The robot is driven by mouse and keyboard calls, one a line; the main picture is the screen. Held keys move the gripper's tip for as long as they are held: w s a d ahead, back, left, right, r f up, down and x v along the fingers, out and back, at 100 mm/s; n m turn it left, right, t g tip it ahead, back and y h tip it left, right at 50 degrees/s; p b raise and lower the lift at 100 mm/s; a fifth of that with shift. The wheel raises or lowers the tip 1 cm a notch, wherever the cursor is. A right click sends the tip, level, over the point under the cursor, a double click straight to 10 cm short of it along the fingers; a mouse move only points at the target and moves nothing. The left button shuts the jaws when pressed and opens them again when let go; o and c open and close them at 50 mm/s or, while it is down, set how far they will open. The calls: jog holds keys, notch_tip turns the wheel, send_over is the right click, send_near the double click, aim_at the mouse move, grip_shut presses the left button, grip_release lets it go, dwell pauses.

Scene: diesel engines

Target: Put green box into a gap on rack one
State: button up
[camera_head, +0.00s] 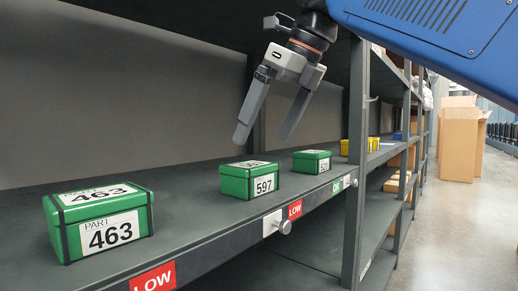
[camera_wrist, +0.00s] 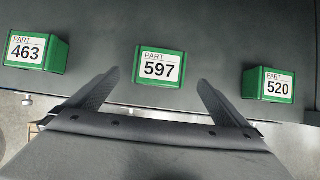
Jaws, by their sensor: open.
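Three green boxes with white labels stand in a row on the grey rack shelf (camera_head: 180,212). The box marked 463 (camera_head: 68,227) is at the near left, the box marked 597 (camera_head: 235,186) in the middle, the box marked 520 (camera_head: 306,166) farther right. My gripper (camera_head: 265,137) is open and empty, above the shelf over the 597 box. In the wrist view the 597 box (camera_wrist: 160,49) lies ahead between my two fingers, apart from them; box 463 (camera_wrist: 50,62) is at left and box 520 (camera_wrist: 253,87) at right. Bare shelf separates the boxes.
Red LOW tags (camera_head: 153,279) mark the shelf's front edge, with a knob (camera_head: 284,227). A rack post (camera_head: 356,165) stands right of the 520 box. Yellow boxes (camera_head: 373,144) sit beyond it. Cardboard boxes (camera_head: 461,143) stand on the floor at right.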

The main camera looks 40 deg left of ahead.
jog(key=shift+v, duration=1.2)
jog(key=w+d+f+n+t+h, duration=0.1)
jog(key=w+d+f+n, duration=0.15)
jog(key=w+d, duration=0.4)
jog(key=w+d+f+n+t, duration=0.1)
jog(key=w+d+f+n, duration=0.2)
jog(key=d, duration=0.7)
jog(key=w+d+f+n+t+h, duration=0.1)
jog(key=d+f+n, duration=0.1)
jog(key=d+f, duration=0.45)
jog(key=d+f+n, duration=0.1)
jog(key=d+f, duration=0.3)
jog(key=d, duration=0.5)
jog(key=s+d+f+n+t+h, duration=0.1)
jog(key=s+d+f+n, duration=0.1)
jog(key=d+f, duration=0.55)
jog(key=s+d+f+n+h, duration=0.1)
jog(key=s+d+f+n, duration=0.2)
jog(key=d+f, duration=0.45)
jog(key=s+d+f+n, duration=0.1)
jog(key=s+d+f, duration=0.2)
jog(key=f, duration=0.3)
jog(key=s+d+f+n+h, duration=0.1)
jog(key=s+d+f+n, duration=0.1)
jog(key=s+d+f, duration=0.2)
jog(key=s+d+f+n+h, duration=0.1)
jog(key=s+d+f, duration=0.3)
jog(key=f, duration=0.4)
jog(key=shift+f+n, duration=0.4)
jog(key=shift+n, duration=0.35)
